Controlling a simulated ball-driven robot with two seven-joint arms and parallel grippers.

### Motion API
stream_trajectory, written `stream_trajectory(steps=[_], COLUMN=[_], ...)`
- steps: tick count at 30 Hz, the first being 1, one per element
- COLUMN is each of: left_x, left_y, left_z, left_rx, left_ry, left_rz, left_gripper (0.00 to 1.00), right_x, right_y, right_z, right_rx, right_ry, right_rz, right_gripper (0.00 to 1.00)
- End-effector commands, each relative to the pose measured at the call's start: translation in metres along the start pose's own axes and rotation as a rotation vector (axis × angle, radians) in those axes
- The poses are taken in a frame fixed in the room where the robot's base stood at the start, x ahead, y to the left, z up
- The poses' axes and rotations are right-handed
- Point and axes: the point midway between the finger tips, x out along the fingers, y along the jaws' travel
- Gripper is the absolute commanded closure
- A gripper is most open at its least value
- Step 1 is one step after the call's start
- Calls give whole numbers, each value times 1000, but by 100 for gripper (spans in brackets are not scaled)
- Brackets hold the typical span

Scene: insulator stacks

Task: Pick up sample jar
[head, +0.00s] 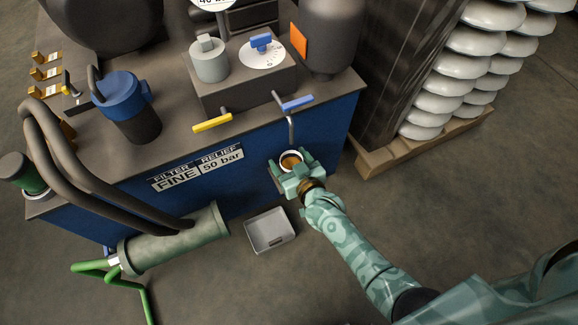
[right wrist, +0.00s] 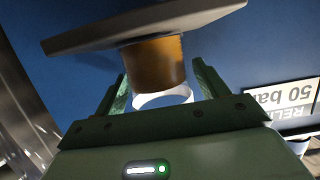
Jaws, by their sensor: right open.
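The sample jar (head: 291,160) holds amber-brown content and has a white rim. It stands under the small tap on the front of the blue machine. In the right wrist view, which is upside down, the amber jar (right wrist: 156,62) rests on a grey plate (right wrist: 150,24), with its white rim ring (right wrist: 163,98) nearer my palm. My right gripper (head: 291,171) is open around the jar. In the right wrist view its fingers (right wrist: 160,82) stand on both sides, with gaps visible between them and the jar. My left gripper is not in view.
The tap with a blue handle (head: 297,103) hangs just above the jar. A grey open tray (head: 270,231) lies on the floor below. A green-grey cylinder with hoses (head: 175,240) is at left. White insulator stacks (head: 465,70) stand on a wooden pallet (head: 420,145) at right.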

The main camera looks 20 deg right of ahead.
Motion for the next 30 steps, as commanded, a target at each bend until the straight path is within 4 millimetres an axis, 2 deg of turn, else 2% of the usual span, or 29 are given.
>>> stream_trajectory(steps=[4,9,10,15,25,30], left_x=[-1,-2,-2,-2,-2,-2], left_y=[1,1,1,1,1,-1], left_z=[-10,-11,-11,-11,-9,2], left_rx=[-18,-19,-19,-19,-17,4], left_ry=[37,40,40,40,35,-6], left_rz=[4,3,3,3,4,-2], left_gripper=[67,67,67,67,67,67], right_x=[8,8,8,8,7,4], right_y=[0,0,0,0,0,1], right_z=[1,-2,-2,-1,-2,-12], right_rx=[1,1,1,1,0,0], right_ry=[-1,1,1,1,1,5], right_rz=[0,0,0,0,0,0], right_gripper=[27,27,30,77,77,77])
